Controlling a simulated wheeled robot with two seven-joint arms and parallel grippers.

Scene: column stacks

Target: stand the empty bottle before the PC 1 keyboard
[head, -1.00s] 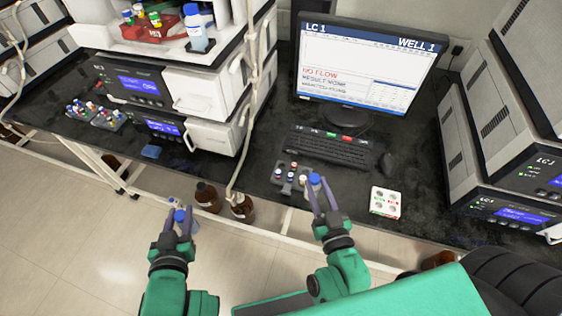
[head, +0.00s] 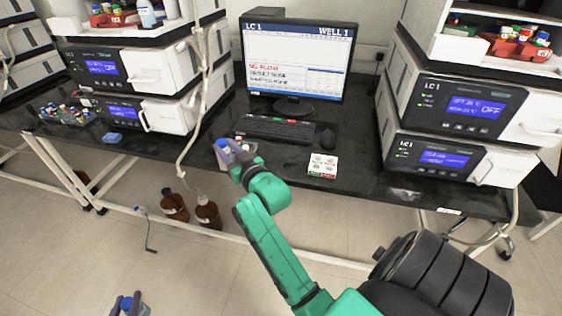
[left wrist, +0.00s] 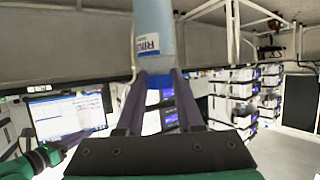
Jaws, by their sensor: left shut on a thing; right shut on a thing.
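My left gripper (head: 130,305) is low at the bottom left of the head view, partly cut off by the edge. It is shut on a pale blue bottle, whose body and label starting "RIN" show in the left wrist view (left wrist: 152,40); I cannot tell whether it is empty. My right gripper (head: 236,168) is at the bench front, just front-left of the black keyboard (head: 275,129). It is shut on a small blue-capped thing (head: 222,145), mostly hidden by the fingers. The keyboard lies before the monitor (head: 295,62), which reads LC 1.
A vial tray (head: 240,147) is partly hidden behind my right gripper. A white card with round marks (head: 322,166) and a mouse (head: 327,137) lie to the right. Instrument stacks (head: 455,115) flank the keyboard. Brown bottles (head: 208,213) stand on the floor under the bench.

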